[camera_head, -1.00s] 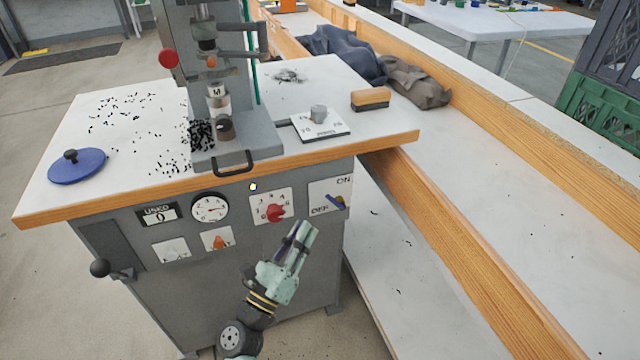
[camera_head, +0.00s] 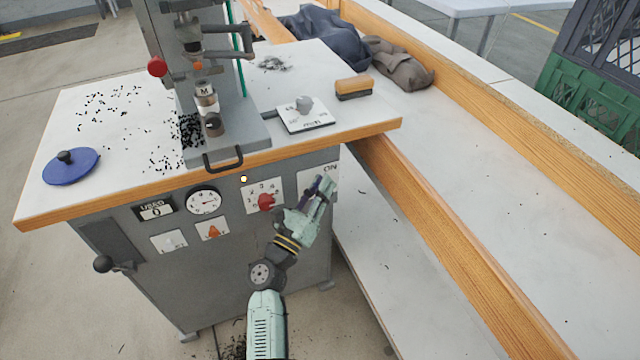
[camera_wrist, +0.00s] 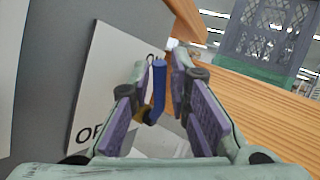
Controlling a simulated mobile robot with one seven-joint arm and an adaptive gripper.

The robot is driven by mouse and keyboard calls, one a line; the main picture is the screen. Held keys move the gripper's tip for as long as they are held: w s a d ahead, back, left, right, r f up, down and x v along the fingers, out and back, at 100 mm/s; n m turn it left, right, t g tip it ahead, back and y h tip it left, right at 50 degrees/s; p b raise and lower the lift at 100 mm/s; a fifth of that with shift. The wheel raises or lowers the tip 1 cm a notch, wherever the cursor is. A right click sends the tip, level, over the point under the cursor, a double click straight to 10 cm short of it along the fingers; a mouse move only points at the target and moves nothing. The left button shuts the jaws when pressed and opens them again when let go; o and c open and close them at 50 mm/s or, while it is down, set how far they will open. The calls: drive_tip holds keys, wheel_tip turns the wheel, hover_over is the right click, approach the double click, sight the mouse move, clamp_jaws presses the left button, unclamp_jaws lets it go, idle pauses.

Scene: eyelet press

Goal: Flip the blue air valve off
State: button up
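The blue air valve lever (camera_wrist: 158,90) shows in the wrist view, standing up from a brass-coloured base (camera_wrist: 144,115) on a white plate (camera_wrist: 105,75). Part of the OFF label shows at the plate's lower left. My gripper (camera_wrist: 162,68) is open, with its purple-padded fingers on either side of the lever. The lever is nearer the left finger; whether they touch I cannot tell. In the head view my gripper (camera_head: 326,184) is in front of the valve plate and hides the lever. The ON label shows just above the fingertips.
The grey press cabinet (camera_head: 240,260) carries a red knob (camera_head: 266,201), an orange switch and a gauge left of my gripper. The wooden tabletop edge (camera_head: 370,131) overhangs the valve plate. A wood-edged bench (camera_head: 450,255) runs along the right.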

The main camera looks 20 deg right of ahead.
clamp_jaws()
idle(0.7)
